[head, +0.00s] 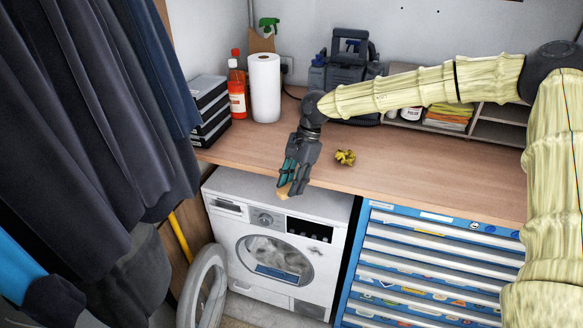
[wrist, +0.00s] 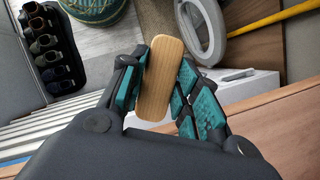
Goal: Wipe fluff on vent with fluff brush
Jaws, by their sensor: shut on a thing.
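My gripper (head: 291,178) is shut on a brush with a pale wooden back, in front of the counter edge and above the top of the white machine. In the head view only a small tan bit of the brush (head: 283,192) shows below the fingers. In the wrist view its oblong wooden back (wrist: 159,78) sits between the teal finger pads; its bristles are hidden. The white machine (head: 222,226) has a round window with grey-white stuff behind it. Small dark marks (head: 314,308) show on its lower right front. I cannot clearly tell the vent or its fluff.
A blue drawer chest (head: 365,262) stands right of the machine. A yellow crumpled thing (head: 345,157) lies on the wooden counter (head: 420,173). A paper roll (head: 265,88) and red bottle (head: 237,90) stand behind. Dark clothes (head: 90,120) hang at left, above a pale ring (head: 204,285).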

